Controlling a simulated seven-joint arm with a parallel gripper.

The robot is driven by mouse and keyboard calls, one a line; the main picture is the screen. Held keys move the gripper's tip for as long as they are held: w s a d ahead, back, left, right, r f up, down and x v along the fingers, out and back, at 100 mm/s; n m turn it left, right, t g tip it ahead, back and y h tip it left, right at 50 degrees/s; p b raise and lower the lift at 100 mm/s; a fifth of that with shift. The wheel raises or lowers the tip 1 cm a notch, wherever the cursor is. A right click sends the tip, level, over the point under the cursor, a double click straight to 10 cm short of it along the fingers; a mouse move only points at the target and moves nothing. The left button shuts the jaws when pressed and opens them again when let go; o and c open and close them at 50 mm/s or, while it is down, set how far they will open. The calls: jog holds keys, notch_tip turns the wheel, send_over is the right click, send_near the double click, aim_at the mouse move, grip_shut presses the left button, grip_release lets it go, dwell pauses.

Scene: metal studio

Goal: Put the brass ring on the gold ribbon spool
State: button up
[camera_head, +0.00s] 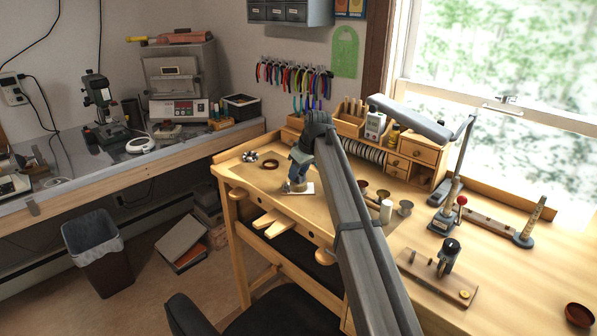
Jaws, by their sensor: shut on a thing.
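My gripper (297,184) points down over a small white flat square (307,189) near the front left of the wooden bench. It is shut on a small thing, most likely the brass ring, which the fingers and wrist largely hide. I cannot tell whether the held thing touches the white square. I cannot pick out the gold ribbon spool for certain. A row of pale spools or discs (361,150) stands behind my arm at the back of the bench.
Small cups (405,208) and a white cylinder (386,210) stand right of my arm. A silvery cluster (250,156) lies at the back left. A wooden board with a dark tool (438,277) is at the front right. The bench is fairly clear around my gripper.

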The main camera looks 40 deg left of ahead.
jog(key=shift+f, duration=0.15)
jog(key=o, duration=1)
jog(key=v, duration=1.2)
